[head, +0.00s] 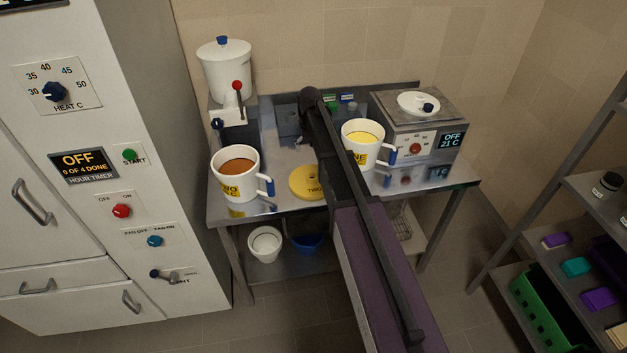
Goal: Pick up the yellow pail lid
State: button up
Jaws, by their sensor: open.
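The yellow pail lid (308,183) lies flat near the front edge of the steel table (284,203), with dark lettering on it. My arm crosses in front of its right side and hides part of it. A white pail (236,163) with brown contents and a blue-gripped handle stands left of the lid. Another white pail (357,156) with yellow contents stands to the right, past my arm. My gripper (306,98) is at the far end of my arm, over the back of the table. It looks dark and small, apart from the lid, and I see nothing in it.
A white dispenser (225,70) with a red-knobbed lever stands at the table's back left. A heater box (417,132) reading OFF stands at the right. A rack (574,233) stands far right.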

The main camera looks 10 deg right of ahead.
jog(key=shift+f, duration=0.1)
jog(key=b, duration=0.9)
send_over(312, 176)
jog(key=s, duration=0.2)
jog(key=f, duration=0.5)
jog(key=a+f, duration=0.1)
jog(key=f, duration=0.2)
jog(key=shift+w+f, duration=0.2)
jog(key=shift+f, duration=0.05)
jog(key=shift+f, duration=0.1)
jog(key=f+b, duration=0.3)
jog(key=shift+d+f, duration=0.15)
jog(key=shift+d, duration=0.2)
jog(key=shift+f+b, duration=0.85)
jog(key=shift+b, duration=0.1)
jog(key=c, duration=1.2)
